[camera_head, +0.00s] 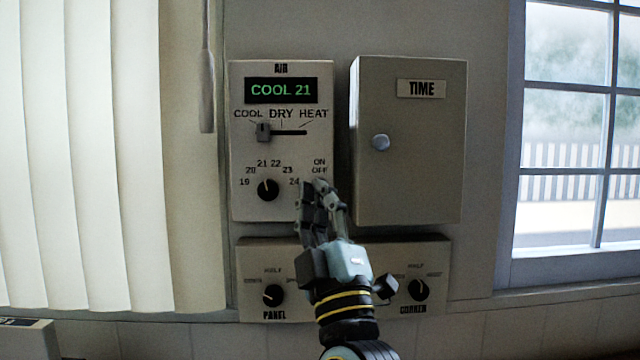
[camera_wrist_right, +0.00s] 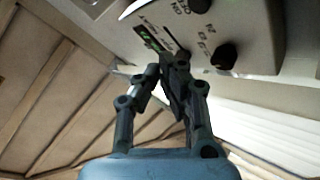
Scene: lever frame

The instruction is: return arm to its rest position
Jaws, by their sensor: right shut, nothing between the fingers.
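My right gripper (camera_head: 319,188) is shut and empty in the head view, in front of the lower right corner of the AIR panel (camera_head: 280,140), just below its ON/OFF label. It hides what lies under that label. Whether the fingertips touch the panel I cannot tell. The panel's display (camera_head: 281,90) reads COOL 21, its slider (camera_head: 263,131) is at the left under COOL, and its round dial (camera_head: 268,189) sits below the numbers. In the right wrist view the closed fingers (camera_wrist_right: 165,72) show below the tilted panel (camera_wrist_right: 250,40). My left gripper is not in view.
Below are a PANEL dial (camera_head: 272,295) and a CORNER dial (camera_head: 418,289), partly behind my arm. A curtain (camera_head: 110,150) hangs left; a window (camera_head: 570,130) is right.

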